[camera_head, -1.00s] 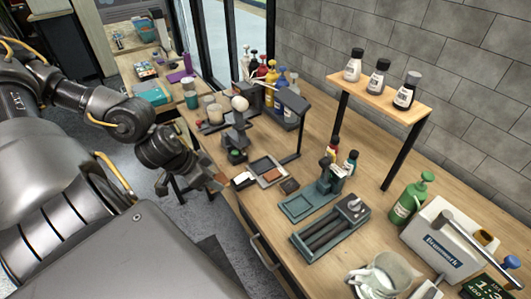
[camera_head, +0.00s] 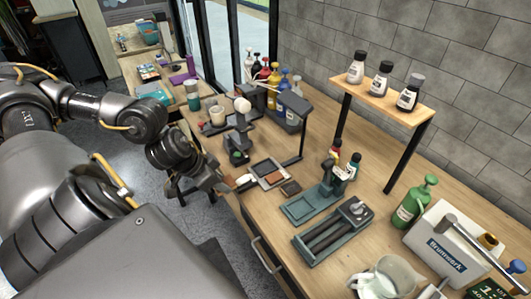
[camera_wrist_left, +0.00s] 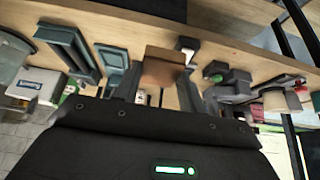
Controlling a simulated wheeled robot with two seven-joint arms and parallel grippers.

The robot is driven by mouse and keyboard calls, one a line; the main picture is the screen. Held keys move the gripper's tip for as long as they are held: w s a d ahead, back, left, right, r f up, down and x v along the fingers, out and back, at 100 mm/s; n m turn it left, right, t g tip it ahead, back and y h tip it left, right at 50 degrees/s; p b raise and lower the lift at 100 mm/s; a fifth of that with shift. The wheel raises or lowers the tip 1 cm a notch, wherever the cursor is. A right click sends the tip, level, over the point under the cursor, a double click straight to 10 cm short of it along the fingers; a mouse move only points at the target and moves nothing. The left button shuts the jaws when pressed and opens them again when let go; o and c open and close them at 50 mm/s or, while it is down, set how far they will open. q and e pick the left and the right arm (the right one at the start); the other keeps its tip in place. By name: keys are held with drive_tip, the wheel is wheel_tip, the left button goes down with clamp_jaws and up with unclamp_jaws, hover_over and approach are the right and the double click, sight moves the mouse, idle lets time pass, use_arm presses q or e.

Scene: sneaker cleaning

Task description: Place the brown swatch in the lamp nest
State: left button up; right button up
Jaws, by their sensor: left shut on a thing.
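My left gripper (camera_head: 226,184) is at the table's front edge in the head view, beside a small white-topped block (camera_head: 245,181). In the left wrist view its fingers (camera_wrist_left: 157,88) are shut on a flat brown swatch (camera_wrist_left: 163,72). The swatch is hard to make out in the head view. A grey tray (camera_head: 262,161) with a dark recess and a brown piece (camera_head: 274,179) lies right of the gripper, by a dark lamp-like stand (camera_head: 301,145). I cannot tell which spot is the lamp nest. My right gripper is not in view.
A dark square (camera_head: 291,188) lies beside the tray. A green-grey fixture (camera_head: 300,208) and a rail holder (camera_head: 335,232) occupy the table to the right. Several bottles stand at the back.

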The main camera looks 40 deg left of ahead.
use_arm(q)
drive_tip(key=p, duration=0.2)
approach(269, 202)
drive_tip(key=shift+w+d+f+b, duration=0.1)
drive_tip(key=shift+w+f+b, duration=0.15)
drive_tip(key=shift+w+b, duration=0.5)
drive_tip(key=shift+x, duration=0.85)
drive_tip(key=shift+w+d+f, duration=0.15)
drive_tip(key=shift+f, duration=0.4)
drive_tip(key=shift+w+d+f, duration=0.1)
drive_tip(key=shift+d+f, duration=0.05)
drive_tip(key=shift+f, duration=0.8)
drive_tip(key=shift+f, duration=0.2)
drive_tip(key=o, duration=0.9)
drive_tip(key=shift+o, duration=0.2)
